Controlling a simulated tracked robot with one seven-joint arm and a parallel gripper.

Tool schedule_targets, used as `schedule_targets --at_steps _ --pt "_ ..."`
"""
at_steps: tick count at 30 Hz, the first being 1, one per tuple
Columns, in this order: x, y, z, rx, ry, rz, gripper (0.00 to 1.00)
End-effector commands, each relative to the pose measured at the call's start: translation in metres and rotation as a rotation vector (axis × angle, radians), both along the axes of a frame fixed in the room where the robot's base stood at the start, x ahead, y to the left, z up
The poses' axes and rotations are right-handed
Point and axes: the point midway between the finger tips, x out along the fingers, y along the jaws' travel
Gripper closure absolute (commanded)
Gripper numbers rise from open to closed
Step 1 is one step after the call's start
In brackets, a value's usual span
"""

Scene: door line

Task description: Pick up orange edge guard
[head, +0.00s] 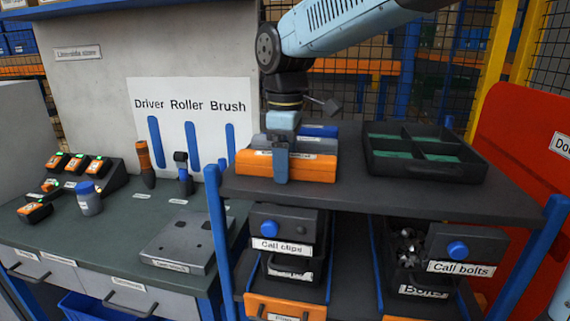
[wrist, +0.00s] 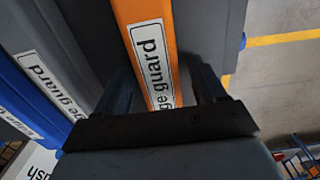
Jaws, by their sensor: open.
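The orange edge guard (head: 318,169) lies at the front of a row of guards on the dark shelf top. In the wrist view the orange edge guard (wrist: 146,15) runs between my two fingers, with its white label facing me. My gripper (head: 281,178) points down at it, with one finger showing in front of its near face. In the wrist view my gripper (wrist: 163,80) is open, with a finger on either side of the guard and a gap visible at each side. Whether the fingertips touch the shelf is hidden.
A grey edge guard (wrist: 52,50) and a blue edge guard (wrist: 20,92) lie alongside, behind the orange one. A black divided tray (head: 424,176) stands to the right. Left is a bench with tools and a grey plate (head: 185,240). A red panel (head: 530,150) stands far right.

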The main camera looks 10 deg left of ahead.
Motion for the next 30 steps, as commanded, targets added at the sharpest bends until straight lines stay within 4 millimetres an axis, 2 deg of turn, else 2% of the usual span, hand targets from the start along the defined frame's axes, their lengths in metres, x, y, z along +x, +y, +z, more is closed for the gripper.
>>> schedule_targets --at_steps 7,24,30 --pt "0.0001 0.0 -0.0011 0.0 0.0 0.0 0.31" --pt "0.0 0.0002 -0.0007 0.0 0.0 0.0 0.85" --pt "-0.0001 0.0003 -0.0005 0.0 0.0 0.0 0.87"
